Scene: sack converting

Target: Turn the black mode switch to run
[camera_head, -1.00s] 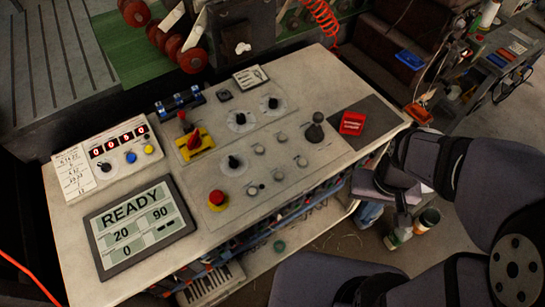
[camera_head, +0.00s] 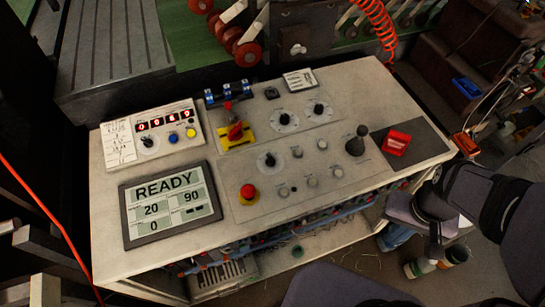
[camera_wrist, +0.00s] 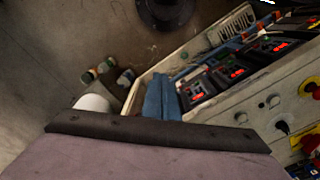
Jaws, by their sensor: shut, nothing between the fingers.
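The sloping control desk (camera_head: 115,262) carries several black rotary switches. One black knob (camera_head: 269,160) is on the lower-left part of the middle panel, and two more, a left one (camera_head: 284,118) and a right one (camera_head: 318,108), are above it. A fourth small black knob (camera_head: 148,142) is on the counter box. Their labels are too small to read, so I cannot tell which is the mode switch. My gripper (camera_head: 435,243) is off the desk's right end, shut and empty, well away from all the knobs. In the wrist view my own wrist covers the bottom.
A display (camera_head: 170,205) reads READY. A red emergency button (camera_head: 249,192), a red-and-yellow switch (camera_head: 235,132), a black ball-top lever (camera_head: 357,141) and a red block (camera_head: 397,141) stand up from the desk. An orange coiled hose (camera_head: 377,20) hangs behind. Cups stand on the floor below my gripper.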

